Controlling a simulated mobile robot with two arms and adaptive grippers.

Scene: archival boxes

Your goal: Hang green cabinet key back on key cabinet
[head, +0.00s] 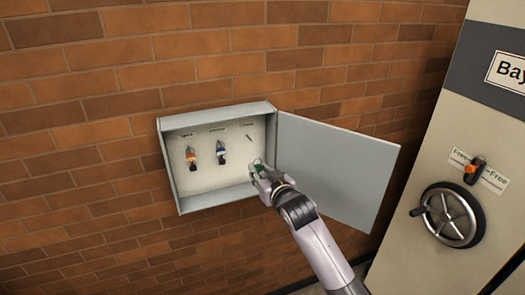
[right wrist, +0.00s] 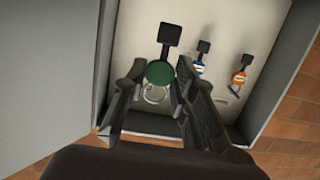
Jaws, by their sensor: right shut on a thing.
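The green cabinet key, with a round green tag (right wrist: 160,73) and a black square head (right wrist: 169,34), is held between the fingers of my right gripper (right wrist: 160,78). A metal ring shows beside the tag in the right wrist view. In the head view my right gripper (head: 259,172) is at the lower right of the open key cabinet (head: 227,192), below an empty peg (head: 248,137). The held key is mostly hidden there, with a bit of green showing. My left gripper is not in view.
An orange-tagged key (head: 191,156) and a blue-tagged key (head: 221,151) hang on the cabinet's left and middle places. The cabinet door (head: 335,170) stands open to the right, close to my right arm. A cream unit with a handwheel (head: 450,215) stands farther right.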

